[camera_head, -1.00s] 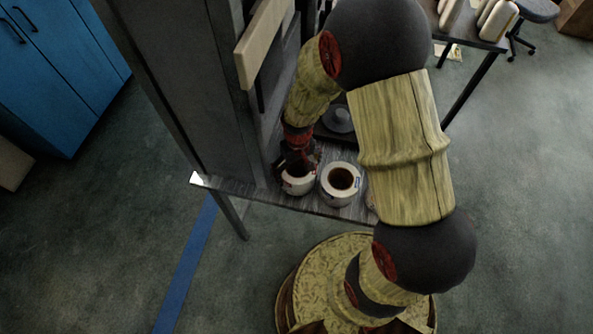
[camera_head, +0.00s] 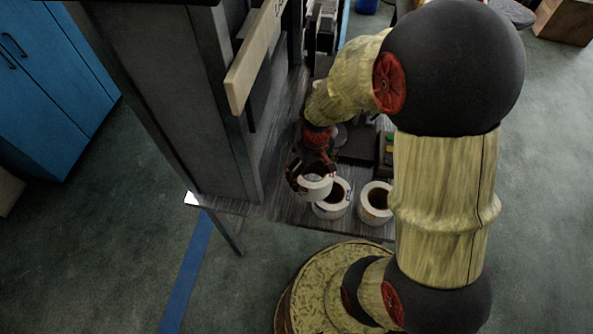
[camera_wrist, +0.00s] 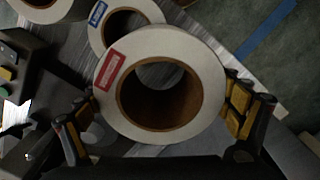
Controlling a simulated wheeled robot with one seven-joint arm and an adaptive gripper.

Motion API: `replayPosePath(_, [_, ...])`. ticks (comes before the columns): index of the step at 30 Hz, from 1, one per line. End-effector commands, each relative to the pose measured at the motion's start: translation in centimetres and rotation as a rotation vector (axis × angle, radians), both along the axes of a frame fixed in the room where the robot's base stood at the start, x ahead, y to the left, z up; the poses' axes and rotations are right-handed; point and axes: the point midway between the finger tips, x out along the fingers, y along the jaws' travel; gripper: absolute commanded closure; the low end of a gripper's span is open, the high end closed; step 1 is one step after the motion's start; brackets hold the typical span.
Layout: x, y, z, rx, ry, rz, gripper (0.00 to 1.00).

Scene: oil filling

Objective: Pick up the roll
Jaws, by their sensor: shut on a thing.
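A white roll (camera_head: 314,187) with a brown core and a red label is held in my gripper (camera_head: 312,170), raised above the shelf. In the wrist view the roll (camera_wrist: 206,62) sits between the two fingers of my gripper (camera_wrist: 165,112), one at each side of it. Two more white rolls stand on the shelf: one (camera_head: 331,211) just right of and below the held roll, partly covered by it, and another (camera_head: 374,216) farther right. The nearer one shows a blue label in the wrist view (camera_wrist: 152,11).
The grey wooden shelf (camera_head: 240,207) has its front edge just below the rolls. A tall dark panel (camera_head: 165,90) stands close at the left of my gripper. Dark equipment with coloured parts (camera_wrist: 12,75) is near the rolls. Blue cabinets (camera_head: 50,80) stand far left.

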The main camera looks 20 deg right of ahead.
Motion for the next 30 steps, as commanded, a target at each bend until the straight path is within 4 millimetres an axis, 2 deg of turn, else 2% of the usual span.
replayPosePath(6, [-2.5, -3.6, 0.2, -0.001, -0.003, -0.005, 0.57])
replayPosePath(15, [-5.3, -7.5, 0.1, -0.001, -0.003, -0.005, 0.57])
replayPosePath(21, [-6.5, -9.2, 0.1, -0.001, -0.003, -0.003, 0.57])
replayPosePath(30, [-7.2, -10.1, 0.1, -0.001, -0.003, 0.0, 0.57])
